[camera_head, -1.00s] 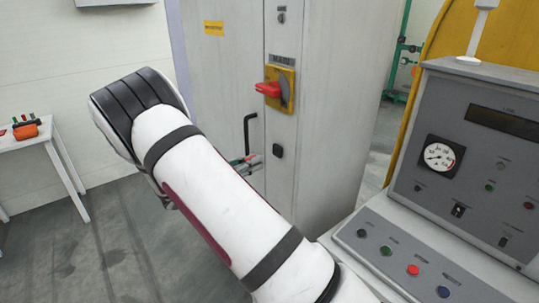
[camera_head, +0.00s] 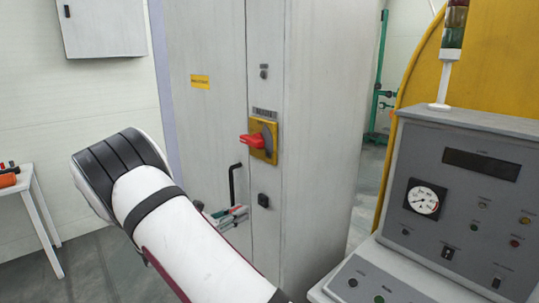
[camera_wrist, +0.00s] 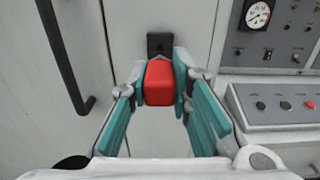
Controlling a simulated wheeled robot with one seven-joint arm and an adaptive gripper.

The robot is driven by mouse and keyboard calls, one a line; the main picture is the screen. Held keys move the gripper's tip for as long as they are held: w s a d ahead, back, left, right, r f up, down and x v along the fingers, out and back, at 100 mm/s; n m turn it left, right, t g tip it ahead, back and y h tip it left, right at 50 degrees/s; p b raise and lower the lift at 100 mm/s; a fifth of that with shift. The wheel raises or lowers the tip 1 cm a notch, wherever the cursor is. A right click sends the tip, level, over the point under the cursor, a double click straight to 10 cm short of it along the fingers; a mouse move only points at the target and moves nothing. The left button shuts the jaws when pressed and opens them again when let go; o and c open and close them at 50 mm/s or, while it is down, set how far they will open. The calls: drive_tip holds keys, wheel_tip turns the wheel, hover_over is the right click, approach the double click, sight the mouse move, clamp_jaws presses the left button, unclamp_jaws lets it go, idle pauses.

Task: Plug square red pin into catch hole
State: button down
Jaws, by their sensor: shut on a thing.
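The red square pin (camera_wrist: 159,82) is held between the teal fingers of my gripper (camera_wrist: 159,88) in the wrist view. The catch hole's black plate (camera_wrist: 160,43) is on the cabinet face just beyond and above the pin in that view. The pin's far end is apart from the plate as far as I can tell, and its lower front hides any opening. In the head view the black catch plate (camera_head: 263,200) is below the red main switch. My gripper (camera_head: 230,215) is partly hidden behind my arm, left of and slightly lower than the plate.
A black bent handle (camera_head: 234,180) stands out from the cabinet door left of the plate, close to my gripper. The red main switch (camera_head: 255,141) is above. A control console (camera_head: 440,200) stands to the right. A white table (camera_head: 40,215) is at the far left.

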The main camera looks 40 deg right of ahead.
drive_tip(key=a+f+n+t+y, duration=0.3)
drive_tip(key=a+n+t, duration=0.3)
drive_tip(key=a, duration=0.3)
drive_tip(key=a+f+n+t+y, duration=0.4)
drive_tip(key=a+n+t+y, duration=0.1)
drive_tip(key=a+t, duration=0.3)
drive_tip(key=shift+w+a+f+n+t+y, duration=0.25)
drive_tip(key=shift+a+n+t+y, duration=0.15)
drive_tip(key=shift+t+y, duration=0.3)
drive_tip(key=shift+a, duration=0.1)
